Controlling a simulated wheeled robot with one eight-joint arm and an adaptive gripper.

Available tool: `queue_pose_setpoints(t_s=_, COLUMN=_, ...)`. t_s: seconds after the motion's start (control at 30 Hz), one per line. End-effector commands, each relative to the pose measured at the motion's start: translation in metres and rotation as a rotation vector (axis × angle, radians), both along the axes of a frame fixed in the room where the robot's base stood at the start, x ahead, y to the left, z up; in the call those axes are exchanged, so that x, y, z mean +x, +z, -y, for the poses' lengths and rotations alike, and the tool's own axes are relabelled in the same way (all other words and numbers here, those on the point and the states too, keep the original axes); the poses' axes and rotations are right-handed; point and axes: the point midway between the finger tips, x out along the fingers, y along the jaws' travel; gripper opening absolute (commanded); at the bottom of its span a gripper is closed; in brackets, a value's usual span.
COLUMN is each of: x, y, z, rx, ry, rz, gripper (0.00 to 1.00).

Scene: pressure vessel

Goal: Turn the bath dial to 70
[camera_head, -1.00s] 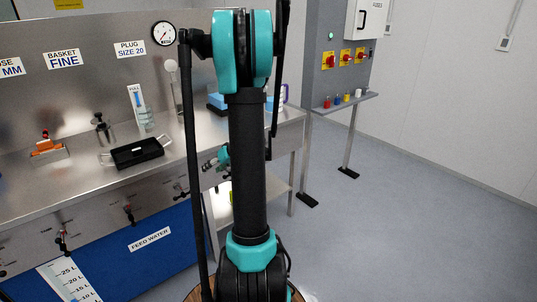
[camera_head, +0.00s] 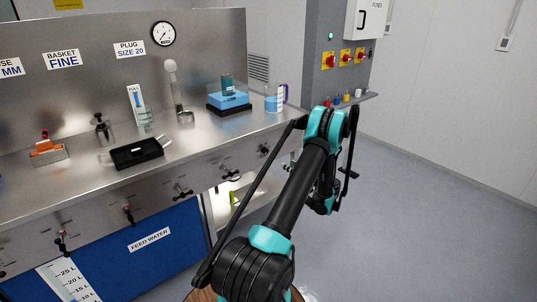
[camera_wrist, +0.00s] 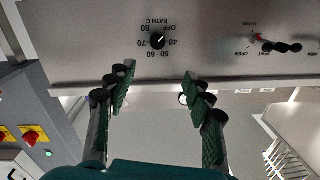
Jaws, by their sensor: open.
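The bath dial (camera_wrist: 157,41) is a small round black knob on the steel front panel, upside down in the wrist view. My gripper (camera_wrist: 157,88) is open and empty. Its two fingers are apart below the dial in the picture, not touching it. In the head view my arm (camera_head: 325,140) reaches out right of the bench, and my gripper cannot be made out clearly.
A red-and-black vent valve handle (camera_wrist: 277,43) sits on the same panel, beside the dial. The bench (camera_head: 205,135) carries a black tray (camera_head: 138,152), a blue block (camera_head: 229,99) and a jug (camera_head: 275,99). A grey cabinet with red switches (camera_head: 345,58) stands right. Open floor lies between.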

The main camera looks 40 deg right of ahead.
Motion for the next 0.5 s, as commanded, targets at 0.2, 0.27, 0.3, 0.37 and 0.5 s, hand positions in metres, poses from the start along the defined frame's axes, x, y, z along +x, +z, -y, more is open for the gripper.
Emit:
queue_pose_setpoints(t_s=0.2, x=0.009, y=-0.003, z=0.003, rx=-0.006, ry=-0.007, rz=0.015, gripper=0.52)
queue_pose_setpoints(t_s=0.27, x=0.017, y=-0.003, z=0.002, rx=-0.005, ry=-0.006, rz=0.014, gripper=0.52)
queue_pose_setpoints(t_s=0.3, x=0.024, y=-0.003, z=0.001, rx=-0.005, ry=-0.006, rz=0.014, gripper=0.52)
queue_pose_setpoints(t_s=0.37, x=0.036, y=-0.003, z=-0.001, rx=-0.005, ry=-0.005, rz=0.013, gripper=0.52)
queue_pose_setpoints(t_s=0.5, x=0.064, y=-0.003, z=-0.005, rx=-0.005, ry=-0.006, rz=0.013, gripper=0.52)
